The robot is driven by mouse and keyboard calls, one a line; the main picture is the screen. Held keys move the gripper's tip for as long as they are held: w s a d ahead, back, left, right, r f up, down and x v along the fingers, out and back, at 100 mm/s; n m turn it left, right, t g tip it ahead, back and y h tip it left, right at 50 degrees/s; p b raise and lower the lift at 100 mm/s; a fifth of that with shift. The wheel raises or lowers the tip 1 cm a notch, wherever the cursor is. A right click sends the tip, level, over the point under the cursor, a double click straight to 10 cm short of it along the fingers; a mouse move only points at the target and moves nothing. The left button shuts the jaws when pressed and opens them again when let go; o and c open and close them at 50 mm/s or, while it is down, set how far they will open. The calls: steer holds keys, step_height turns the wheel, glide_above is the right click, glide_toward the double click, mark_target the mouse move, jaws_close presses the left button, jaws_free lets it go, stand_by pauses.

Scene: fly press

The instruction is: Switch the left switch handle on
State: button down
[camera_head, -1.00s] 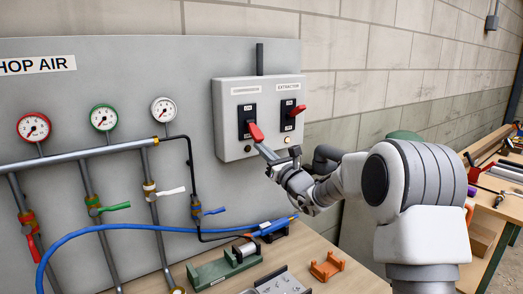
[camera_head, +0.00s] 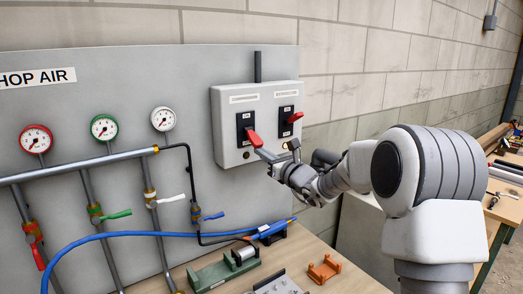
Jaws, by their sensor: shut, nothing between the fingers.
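The left switch handle (camera_head: 254,138) is red and sits on a black plate (camera_head: 243,122) marked ON at the top. It sticks out from the plate's lower part and slants downward. My gripper (camera_head: 263,154) is shut and empty, just below and right of this handle. Its tip overlaps or meets the handle's lower end; I cannot tell whether they touch. The right switch handle (camera_head: 295,117), also red, sticks out to the right from its own black plate (camera_head: 285,112). Both switches are on a grey box (camera_head: 226,131).
The grey panel (camera_head: 90,70) carries several gauges, pipes and coloured valve levers left of the box. A blue hose (camera_head: 140,228) crosses low down. Below on the bench are a green fixture (camera_head: 215,272) and an orange bracket (camera_head: 325,268).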

mark_target(254, 136)
steer(key=shift+s+d+r+g+h+p, duration=0.2)
steer(key=shift+r+g+h+p, duration=0.15)
steer(key=shift+r+p, duration=0.25)
steer(key=shift+s+d+r+g+h+p, duration=0.15)
steer(key=shift+r+g+h+p, duration=0.1)
steer(key=shift+r+g+p, duration=0.3)
steer(key=r, duration=0.2)
steer(key=shift+s+d+r, duration=0.1)
steer(key=shift+s+r, duration=0.15)
steer(key=shift+r, duration=0.1)
steer(key=shift+f+b, duration=0.15)
steer(key=shift+b, duration=0.15)
